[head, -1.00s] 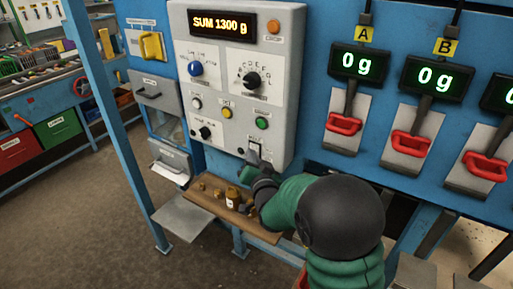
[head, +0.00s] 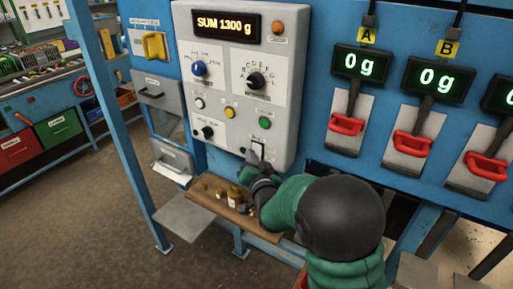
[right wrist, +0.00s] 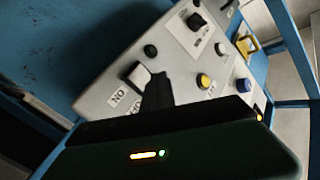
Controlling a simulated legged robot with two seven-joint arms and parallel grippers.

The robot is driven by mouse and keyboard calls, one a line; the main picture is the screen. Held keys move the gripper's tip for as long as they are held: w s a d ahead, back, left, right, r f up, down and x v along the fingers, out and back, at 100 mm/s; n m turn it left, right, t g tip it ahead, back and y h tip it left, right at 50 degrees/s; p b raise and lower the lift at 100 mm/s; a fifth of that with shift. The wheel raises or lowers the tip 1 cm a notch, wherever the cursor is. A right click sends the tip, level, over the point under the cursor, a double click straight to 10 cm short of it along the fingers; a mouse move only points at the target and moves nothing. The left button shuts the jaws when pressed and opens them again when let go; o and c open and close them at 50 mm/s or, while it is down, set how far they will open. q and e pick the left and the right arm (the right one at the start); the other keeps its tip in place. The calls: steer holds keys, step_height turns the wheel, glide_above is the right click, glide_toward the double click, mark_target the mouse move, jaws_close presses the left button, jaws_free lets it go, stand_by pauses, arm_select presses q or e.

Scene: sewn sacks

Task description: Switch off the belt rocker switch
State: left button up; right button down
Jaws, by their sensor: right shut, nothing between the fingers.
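The belt rocker switch (head: 258,147) is a small light rocker in a dark frame, low on the right side of the grey control panel (head: 286,110). In the right wrist view the rocker (right wrist: 138,75) shows pale, beside a white label. My right gripper (head: 254,161) is shut and empty, with its tips just below and in front of the rocker. In the right wrist view its dark fingers (right wrist: 157,92) reach up close to the rocker's edge. I cannot tell whether they touch it, or which way the rocker is tipped. My left gripper is not in view.
The panel carries a green button (head: 265,123), a yellow button (head: 230,113), knobs and a display reading SUM 1300 g. A wooden shelf (head: 262,233) with small brass weights lies below my gripper. Red-handled scoops (head: 347,125) hang under scales at the right.

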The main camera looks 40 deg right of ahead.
steer(key=shift+w+d, duration=0.15)
steer(key=shift+d, duration=0.55)
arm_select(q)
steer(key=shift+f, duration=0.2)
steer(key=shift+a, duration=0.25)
arm_select(e)
steer(key=shift+a+r, duration=0.15)
steer(key=shift+a, duration=0.2)
arm_select(q)
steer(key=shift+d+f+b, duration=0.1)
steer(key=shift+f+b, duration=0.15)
steer(key=shift+b, duration=0.2)
arm_select(e)
steer(key=shift+s+a, duration=0.2)
steer(key=shift+a, duration=0.15)
